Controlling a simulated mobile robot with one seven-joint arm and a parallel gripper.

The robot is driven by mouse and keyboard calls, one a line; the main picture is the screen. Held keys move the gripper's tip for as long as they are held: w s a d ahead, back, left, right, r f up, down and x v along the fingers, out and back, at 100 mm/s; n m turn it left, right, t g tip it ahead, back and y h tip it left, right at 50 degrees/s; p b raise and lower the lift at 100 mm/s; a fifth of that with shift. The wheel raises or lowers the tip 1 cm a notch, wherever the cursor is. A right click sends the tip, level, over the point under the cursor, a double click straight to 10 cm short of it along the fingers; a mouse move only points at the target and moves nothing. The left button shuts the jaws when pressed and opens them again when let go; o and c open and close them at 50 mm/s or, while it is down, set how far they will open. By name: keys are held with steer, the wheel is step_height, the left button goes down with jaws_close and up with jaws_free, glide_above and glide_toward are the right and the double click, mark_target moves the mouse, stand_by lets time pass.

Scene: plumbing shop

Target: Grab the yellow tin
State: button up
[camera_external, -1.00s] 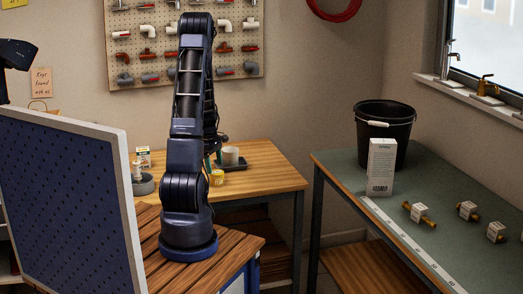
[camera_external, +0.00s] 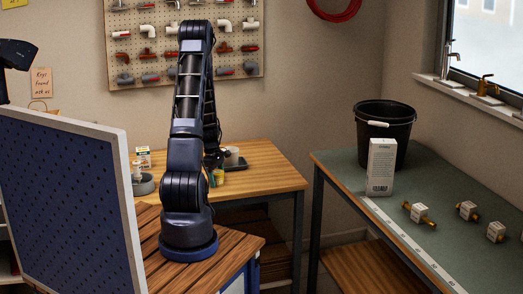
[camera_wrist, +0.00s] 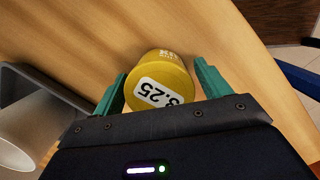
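The yellow tin (camera_wrist: 163,68) with a white price label reading "3.25" stands on the wooden table. In the wrist view it sits between the two teal fingers of my gripper (camera_wrist: 161,70). The fingers are spread, with a visible gap on the right side of the tin; the left finger is close to it, and I cannot tell if it touches. In the external view the tin (camera_external: 219,177) is partly hidden by my arm and gripper.
A cup (camera_external: 231,155) on a dark tray (camera_external: 236,165) stands close behind the tin; a pale cup (camera_wrist: 28,135) shows at left in the wrist view. A grey round object (camera_external: 143,184) and a small box (camera_external: 143,157) stand on the left. The table's right part is clear.

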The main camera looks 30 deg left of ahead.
steer(key=c, duration=0.9)
steer(key=shift+r, duration=0.1)
